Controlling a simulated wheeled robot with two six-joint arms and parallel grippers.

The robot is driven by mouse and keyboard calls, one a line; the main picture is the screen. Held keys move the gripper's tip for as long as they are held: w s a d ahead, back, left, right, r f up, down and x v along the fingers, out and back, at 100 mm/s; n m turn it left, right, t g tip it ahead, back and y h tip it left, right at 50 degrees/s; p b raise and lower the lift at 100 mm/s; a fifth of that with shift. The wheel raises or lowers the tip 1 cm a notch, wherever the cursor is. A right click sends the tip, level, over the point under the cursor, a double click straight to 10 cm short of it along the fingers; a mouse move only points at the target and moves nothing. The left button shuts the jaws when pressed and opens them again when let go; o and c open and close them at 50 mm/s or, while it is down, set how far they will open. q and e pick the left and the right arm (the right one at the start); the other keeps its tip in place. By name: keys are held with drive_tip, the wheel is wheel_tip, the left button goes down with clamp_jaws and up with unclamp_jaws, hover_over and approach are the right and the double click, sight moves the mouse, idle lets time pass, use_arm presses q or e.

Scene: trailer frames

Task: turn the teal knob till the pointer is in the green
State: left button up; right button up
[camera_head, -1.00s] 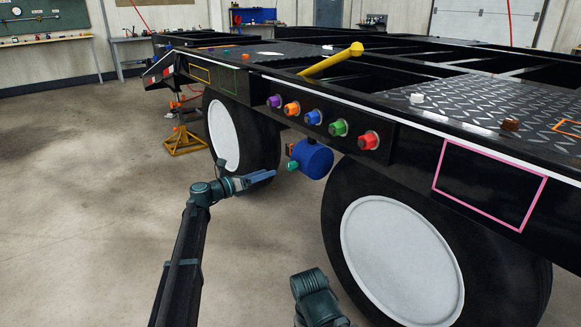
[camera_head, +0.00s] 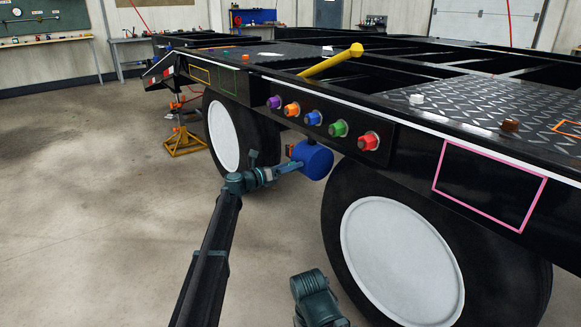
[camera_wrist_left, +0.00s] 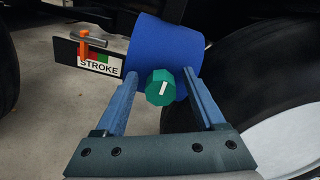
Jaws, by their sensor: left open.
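The teal knob (camera_wrist_left: 160,88), with a white mark on its face, is on the end of a blue cylinder (camera_wrist_left: 165,45) in the left wrist view. The cylinder (camera_head: 314,160) hangs under the black trailer frame in the head view, where my gripper hides the knob. My left gripper (camera_head: 297,164) is open in front of it. In the wrist view its two fingers (camera_wrist_left: 159,80) stand either side of the knob, with gaps. An orange pointer (camera_wrist_left: 84,46) stands at a plate marked STROKE (camera_wrist_left: 103,66), which has small red and green patches; its exact reading is unclear.
A row of several coloured knobs (camera_head: 313,118) sits on the trailer side above the cylinder. Tyres flank it: one with a white hub (camera_head: 402,260) at right, another hub (camera_head: 223,136) at left. A yellow jack stand (camera_head: 184,141) is farther left. The floor at left is clear.

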use_arm(q)
clamp_jaws()
drive_tip(key=shift+m, duration=0.3)
